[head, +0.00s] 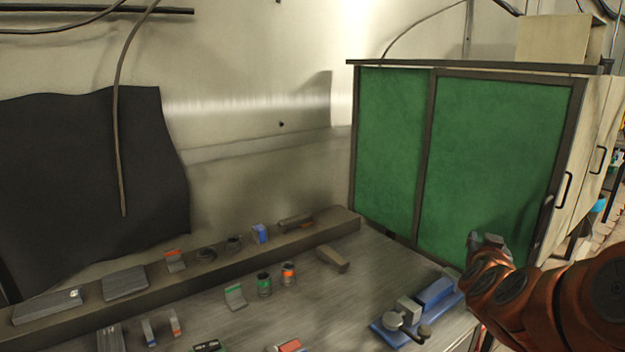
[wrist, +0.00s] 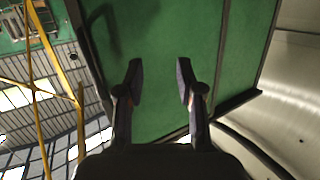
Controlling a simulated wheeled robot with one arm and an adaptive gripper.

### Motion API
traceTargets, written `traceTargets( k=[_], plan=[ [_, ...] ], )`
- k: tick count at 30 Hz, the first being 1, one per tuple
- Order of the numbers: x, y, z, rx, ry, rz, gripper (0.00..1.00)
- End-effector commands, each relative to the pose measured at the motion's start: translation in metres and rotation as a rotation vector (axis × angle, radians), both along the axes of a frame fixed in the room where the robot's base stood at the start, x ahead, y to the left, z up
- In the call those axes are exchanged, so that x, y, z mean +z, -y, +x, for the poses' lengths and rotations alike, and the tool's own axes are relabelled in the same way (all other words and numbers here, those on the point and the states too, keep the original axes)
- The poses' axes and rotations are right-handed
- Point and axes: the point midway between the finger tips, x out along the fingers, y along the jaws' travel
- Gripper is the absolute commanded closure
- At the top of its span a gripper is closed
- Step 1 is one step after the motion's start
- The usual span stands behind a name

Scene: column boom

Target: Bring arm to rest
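My arm, orange-brown, reaches in from the right edge of the head view. My gripper (head: 487,240) is at its far end, small and partly hidden by the wrist, in front of the green-panelled cabinet (head: 492,150). In the wrist view my gripper (wrist: 159,82) has its two dark fingers apart with nothing between them. The green cabinet panel (wrist: 160,40) fills the view behind the fingers. No touch between gripper and cabinet can be made out.
A workbench (head: 370,265) runs below the arm. A blue-based device (head: 420,310) stands at its right end. A ledge (head: 205,275) and the bench hold several small blocks and cans, including a black-and-orange can (head: 288,275). A dark sheet (head: 90,185) hangs at left.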

Motion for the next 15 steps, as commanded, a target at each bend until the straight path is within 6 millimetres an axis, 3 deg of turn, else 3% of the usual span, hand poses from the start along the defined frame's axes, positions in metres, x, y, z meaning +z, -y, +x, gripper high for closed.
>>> traceTargets(
  k=[3, 8, 15],
  plan=[
    [-0.013, -0.051, 0.002, 0.144, -0.080, 0.066, 0.63],
    [-0.040, -0.113, -0.010, 0.310, -0.223, 0.145, 0.63],
    [-0.081, -0.187, -0.062, 0.499, -0.487, 0.242, 0.63]
  ],
)
